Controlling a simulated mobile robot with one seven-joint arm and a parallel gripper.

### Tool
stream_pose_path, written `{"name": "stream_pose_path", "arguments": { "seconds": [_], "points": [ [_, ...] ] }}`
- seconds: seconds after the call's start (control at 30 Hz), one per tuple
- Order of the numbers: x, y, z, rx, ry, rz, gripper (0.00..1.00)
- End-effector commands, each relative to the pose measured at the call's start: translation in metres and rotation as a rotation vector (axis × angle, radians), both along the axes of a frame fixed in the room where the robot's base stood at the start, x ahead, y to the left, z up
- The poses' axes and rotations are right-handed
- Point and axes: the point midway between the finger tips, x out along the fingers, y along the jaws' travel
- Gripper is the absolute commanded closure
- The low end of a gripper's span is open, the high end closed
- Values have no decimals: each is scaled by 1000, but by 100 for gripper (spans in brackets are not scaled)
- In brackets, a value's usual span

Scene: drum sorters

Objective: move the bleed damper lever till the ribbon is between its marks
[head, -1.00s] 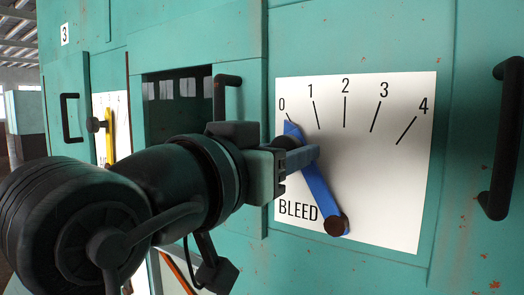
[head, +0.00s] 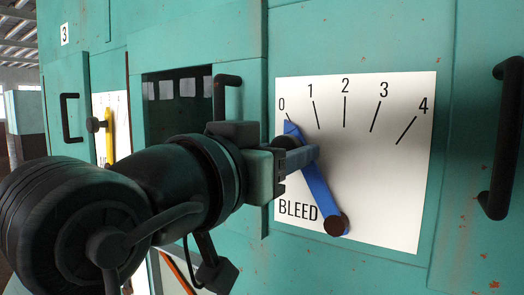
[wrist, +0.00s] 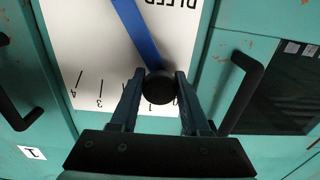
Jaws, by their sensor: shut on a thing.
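The bleed damper lever (head: 318,190) is a blue bar on a white plate (head: 390,190) marked 0 to 4 and lettered BLEED. Its dark pivot (head: 336,225) is at the lower end, and its upper tip points at about the 0 mark. My gripper (head: 300,158) is shut on the lever's dark round knob near the upper end. In the wrist view, the fingers of my gripper (wrist: 158,95) stand on both sides of the black knob (wrist: 159,87), and the blue lever (wrist: 136,30) runs away from it. I see no ribbon in either view.
A black handle (head: 500,138) stands out at the right, and another handle (head: 227,97) is beside a dark opening (head: 178,100) behind my arm. A second plate with a yellow lever (head: 109,135) is at the left.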

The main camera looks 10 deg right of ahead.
Motion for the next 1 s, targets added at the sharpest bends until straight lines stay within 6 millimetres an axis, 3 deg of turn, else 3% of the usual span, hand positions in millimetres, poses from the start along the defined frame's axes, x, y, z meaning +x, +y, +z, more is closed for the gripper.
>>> {"name": "stream_pose_path", "arguments": {
  "seconds": [0.23, 0.5, 0.77, 0.8, 0.97, 1.0],
  "points": [
    [-1, -1, 1, 11, -13, 0, 100],
    [-19, -18, 10, 185, -190, 1, 100],
    [-19, -19, 12, 194, -199, 0, 100],
    [-19, -19, 12, 194, -199, 0, 52],
    [-19, -19, 12, 194, -197, 0, 24],
    [-19, -19, 12, 194, -197, 0, 24]
  ]
}}
